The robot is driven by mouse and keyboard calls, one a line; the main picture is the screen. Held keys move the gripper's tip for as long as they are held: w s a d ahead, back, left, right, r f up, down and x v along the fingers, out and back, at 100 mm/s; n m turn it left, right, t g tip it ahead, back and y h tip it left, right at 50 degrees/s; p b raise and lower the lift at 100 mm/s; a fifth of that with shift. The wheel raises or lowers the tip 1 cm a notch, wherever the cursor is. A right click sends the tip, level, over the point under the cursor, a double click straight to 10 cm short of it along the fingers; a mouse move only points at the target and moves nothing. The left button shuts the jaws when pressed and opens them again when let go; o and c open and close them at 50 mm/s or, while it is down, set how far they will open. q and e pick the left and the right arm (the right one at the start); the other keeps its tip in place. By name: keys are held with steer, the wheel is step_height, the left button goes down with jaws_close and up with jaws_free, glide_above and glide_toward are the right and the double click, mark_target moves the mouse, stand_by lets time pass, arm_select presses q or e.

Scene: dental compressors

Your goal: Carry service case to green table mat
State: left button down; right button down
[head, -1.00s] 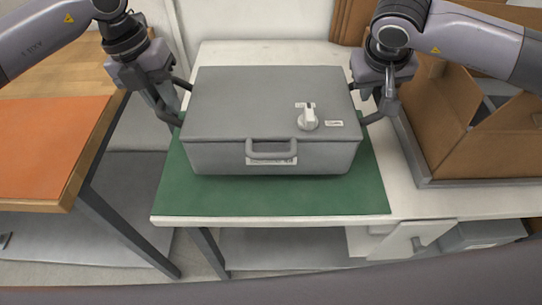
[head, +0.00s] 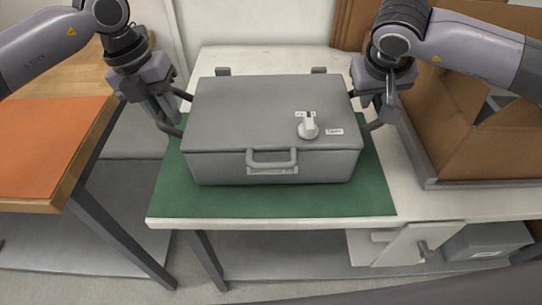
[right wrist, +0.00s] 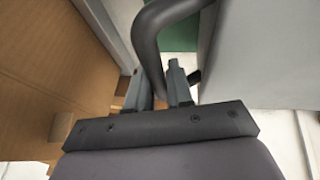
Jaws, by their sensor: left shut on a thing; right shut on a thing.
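The grey service case (head: 265,112) is upright over the green table mat (head: 280,203), with its front handle and a white knob toward me. Green shows in front of it and at both sides. I cannot tell whether its underside touches the mat. My left gripper (head: 172,108) is shut on the dark handle at the case's left side. My right gripper (head: 380,108) is shut on the handle at the right side. In the right wrist view the curved dark handle (right wrist: 150,45) passes between the fingers (right wrist: 162,88), beside the case wall (right wrist: 245,50).
The mat lies on a white table (head: 240,60). A cardboard box (head: 450,130) in a grey tray stands at the right. A wooden table with an orange mat (head: 40,145) is at the left, across a gap. White tabletop is free behind the case.

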arm_select(q)
steer(key=shift+a+f, duration=0.15)
steer(key=shift+f, duration=0.1)
arm_select(e)
steer(key=shift+s+f, duration=0.1)
steer(key=shift+f, duration=0.65)
arm_select(q)
steer(key=c, duration=1)
jaws_free()
steer(key=shift+f, duration=0.1)
arm_select(e)
steer(key=c, duration=1)
jaws_free()
steer(key=shift+f, duration=0.1)
steer(key=shift+a, duration=0.1)
arm_select(q)
steer(key=shift+r, duration=0.55)
step_height(320, 180, up, 7)
steer(key=a, duration=0.1)
steer(key=shift+a, duration=0.25)
arm_select(e)
steer(key=w+v, duration=0.1)
steer(key=v, duration=0.8)
steer(key=shift+r, duration=0.4)
arm_select(q)
steer(key=shift+r, duration=0.1)
arm_select(e)
steer(key=shift+s, duration=0.1)
